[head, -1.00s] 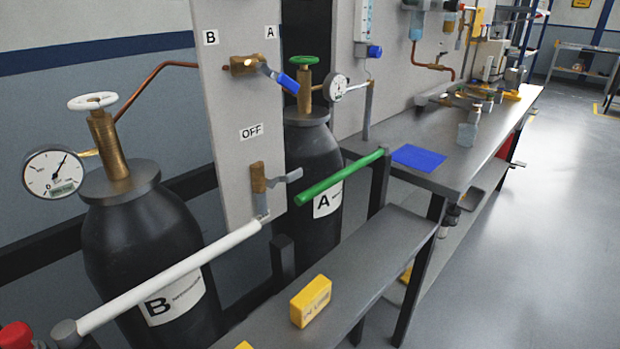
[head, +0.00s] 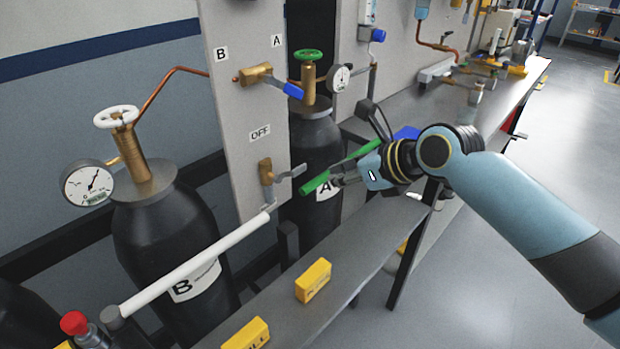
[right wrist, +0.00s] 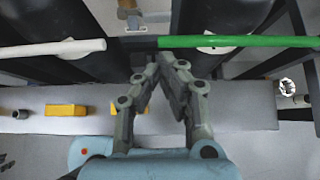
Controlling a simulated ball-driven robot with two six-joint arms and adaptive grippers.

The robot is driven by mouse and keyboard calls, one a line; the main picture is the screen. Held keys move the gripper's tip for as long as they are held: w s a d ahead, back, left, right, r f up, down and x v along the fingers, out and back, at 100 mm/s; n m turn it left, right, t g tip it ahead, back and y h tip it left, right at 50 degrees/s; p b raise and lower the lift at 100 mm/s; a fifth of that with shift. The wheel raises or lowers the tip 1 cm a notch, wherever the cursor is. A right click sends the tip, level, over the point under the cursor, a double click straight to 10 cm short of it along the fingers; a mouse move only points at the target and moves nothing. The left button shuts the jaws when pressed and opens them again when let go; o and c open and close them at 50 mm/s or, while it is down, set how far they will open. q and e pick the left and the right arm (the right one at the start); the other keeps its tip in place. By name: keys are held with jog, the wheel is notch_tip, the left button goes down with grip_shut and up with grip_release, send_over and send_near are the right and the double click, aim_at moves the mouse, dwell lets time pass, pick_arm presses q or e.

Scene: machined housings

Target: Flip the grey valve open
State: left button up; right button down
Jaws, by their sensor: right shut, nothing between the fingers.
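The grey valve has a brass body (head: 266,172) on the pale panel below the OFF label. My left gripper is in no view.
A green bar (head: 315,182) and a white bar (head: 195,262) run in front of black cylinders A and B. A blue-handled valve (head: 292,90) sits higher on the panel (head: 240,130). Yellow blocks (head: 313,281) lie on the low grey shelf (head: 375,235).

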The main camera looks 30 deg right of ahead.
aim_at(310, 183)
dwell(0.3)
jog(key=b+x, duration=0.1)
jog(key=x, duration=0.9)
jog(key=shift+w, duration=0.1)
